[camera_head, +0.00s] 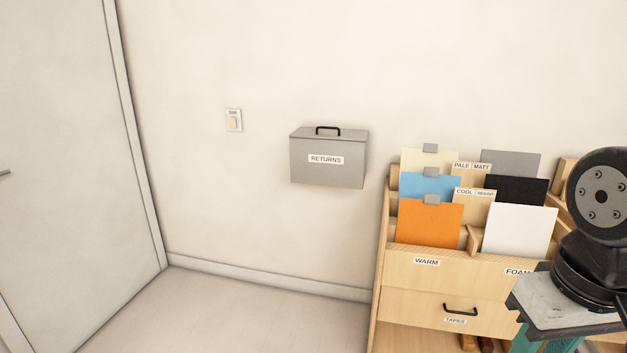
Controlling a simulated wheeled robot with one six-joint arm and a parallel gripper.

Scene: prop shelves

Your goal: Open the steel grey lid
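A steel grey box labelled RETURNS (328,165) is mounted on the wall near the middle of the view. Its steel grey lid (348,135) lies flat and closed on top. A black handle (328,128) stands up from the lid. Part of my arm shows at the right edge, well to the right of the box. My gripper is out of view, so its state is hidden.
A wooden shelf unit (400,280) with upright coloured sheets and a drawer with a black handle (460,310) stands at the right. A light switch (234,120) is left of the box. A door (60,160) is at the far left. The floor (240,315) below the box is clear.

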